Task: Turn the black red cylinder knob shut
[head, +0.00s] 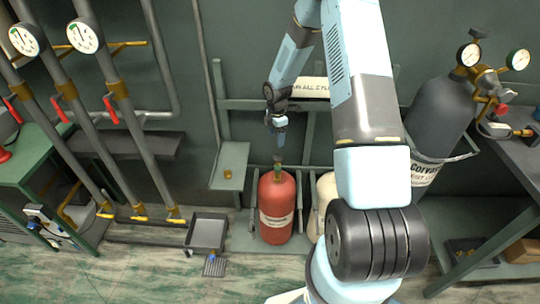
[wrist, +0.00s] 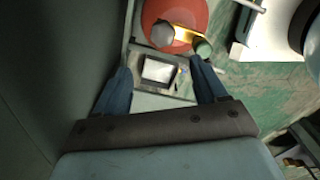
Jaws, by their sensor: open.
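The red cylinder (head: 277,212) stands upright against the back wall, with a white label on its front. Its small dark knob (head: 278,158) sits on top of the valve, below my gripper (head: 279,128). In the wrist view the red cylinder (wrist: 182,10) is at the top, with a grey-looking knob (wrist: 163,33) and a brass valve body with a greenish end piece (wrist: 203,47). My gripper (wrist: 162,82) is open and empty there. Its two blue fingers are apart and the knob lies beyond their tips, not between them. Whether the knob is turned cannot be seen.
A pale cylinder (head: 326,195) stands right of the red one, partly behind my arm. A small shelf (head: 230,170) is left of it. A grey tray (head: 207,232) lies on the floor. A large grey cylinder (head: 438,115) with gauges stands at right.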

